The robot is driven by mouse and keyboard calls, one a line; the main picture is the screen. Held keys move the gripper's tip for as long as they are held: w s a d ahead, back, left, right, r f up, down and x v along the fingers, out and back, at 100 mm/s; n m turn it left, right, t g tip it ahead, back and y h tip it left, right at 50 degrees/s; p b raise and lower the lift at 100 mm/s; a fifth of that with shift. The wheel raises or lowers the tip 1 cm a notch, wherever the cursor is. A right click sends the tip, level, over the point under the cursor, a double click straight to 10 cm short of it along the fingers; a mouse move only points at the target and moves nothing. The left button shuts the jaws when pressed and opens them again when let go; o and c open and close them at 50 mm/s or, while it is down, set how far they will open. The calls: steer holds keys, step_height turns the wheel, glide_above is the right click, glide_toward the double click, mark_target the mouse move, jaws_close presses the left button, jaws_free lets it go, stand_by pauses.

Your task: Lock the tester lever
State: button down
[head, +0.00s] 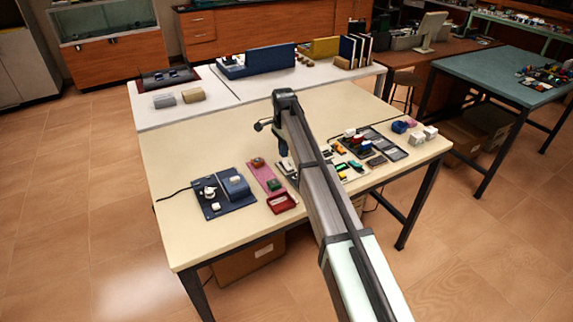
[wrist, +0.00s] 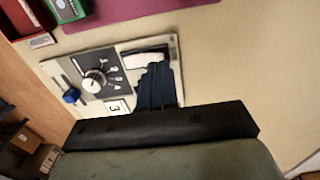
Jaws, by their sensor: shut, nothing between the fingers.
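The tester panel (wrist: 122,67) lies on the table in the wrist view, with a pale frame and a dark face. A round silver dial (wrist: 95,80) with white marks around it sits on its left half. A blue-tipped lever (wrist: 71,96) stands by a slot at the panel's left edge; I cannot tell whether it is locked. My gripper (wrist: 152,70) is shut and empty, its dark ridged fingers covering the panel's right part, clear of the lever. In the head view my gripper (head: 283,151) hangs above the table, and my arm hides most of the panel.
A blue board (head: 238,202) with devices, a pink mat (head: 262,175) and a red tray (head: 282,203) lie left of my arm. A dark tray (head: 388,143) and several small parts lie right. A white card (wrist: 117,107) marked 3 is beside the dial.

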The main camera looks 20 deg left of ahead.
mark_target(284, 159)
steer(key=shift+f, duration=1.1)
stand_by(0.6)
steer(key=shift+r, duration=0.1)
steer(key=shift+r, duration=3.4)
steer(key=shift+d, duration=0.1)
